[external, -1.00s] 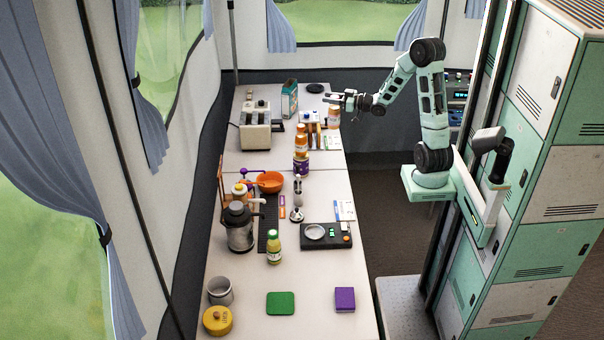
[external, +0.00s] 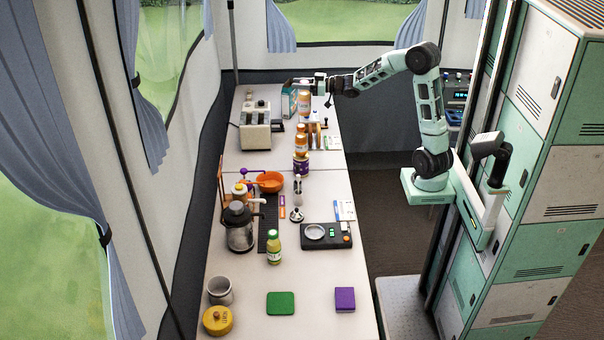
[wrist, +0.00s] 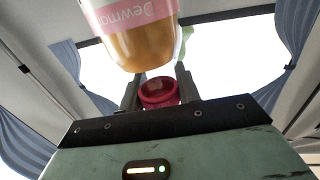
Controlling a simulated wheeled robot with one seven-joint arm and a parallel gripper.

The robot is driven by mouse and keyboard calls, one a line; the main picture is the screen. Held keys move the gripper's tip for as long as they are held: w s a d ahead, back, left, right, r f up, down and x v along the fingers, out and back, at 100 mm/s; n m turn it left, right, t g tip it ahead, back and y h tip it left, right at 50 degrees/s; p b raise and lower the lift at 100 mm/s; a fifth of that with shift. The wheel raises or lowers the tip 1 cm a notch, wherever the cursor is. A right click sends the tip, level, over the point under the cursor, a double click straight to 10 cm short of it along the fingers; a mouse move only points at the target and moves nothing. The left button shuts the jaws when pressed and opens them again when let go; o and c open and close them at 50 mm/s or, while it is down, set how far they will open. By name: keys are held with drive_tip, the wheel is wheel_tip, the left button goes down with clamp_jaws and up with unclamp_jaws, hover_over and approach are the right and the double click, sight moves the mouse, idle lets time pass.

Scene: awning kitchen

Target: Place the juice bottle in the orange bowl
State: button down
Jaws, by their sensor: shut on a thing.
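In the wrist view my gripper (wrist: 159,90) is shut around the red cap of the bottle (wrist: 143,42), which carries a pink and white label. The bowl is not in the wrist view.
A teal carton (external: 289,100) stands just left of the held bottle. A toaster (external: 256,131) is at left. Stacked orange and purple jars (external: 301,152) stand between bottle and bowl. A coffee maker (external: 239,230) and a yellow bottle (external: 274,248) are nearer the camera.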

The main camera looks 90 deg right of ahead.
drive_tip(key=w+a+n+y+b, duration=0.1)
drive_tip(key=w+a, duration=0.3)
drive_tip(key=w, duration=0.2)
drive_tip(key=w+a+n+y, duration=0.1)
drive_tip(key=w+a+y, duration=0.1)
drive_tip(key=w+a, duration=0.3)
wheel_tip(320, 180, down, 28)
drive_tip(key=w+d, duration=0.1)
drive_tip(key=shift+w+d, duration=0.2)
drive_tip(key=shift+d, duration=0.15)
drive_tip(key=shift+f, duration=0.15)
drive_tip(key=shift+f+b, duration=0.3)
drive_tip(key=shift+f, duration=0.1)
drive_tip(key=c, duration=1.2)
unclamp_jaws()
drive_tip(key=shift+c, duration=0.2)
drive_tip(key=shift+o, duration=1.1)
drive_tip(key=shift+r, duration=0.1)
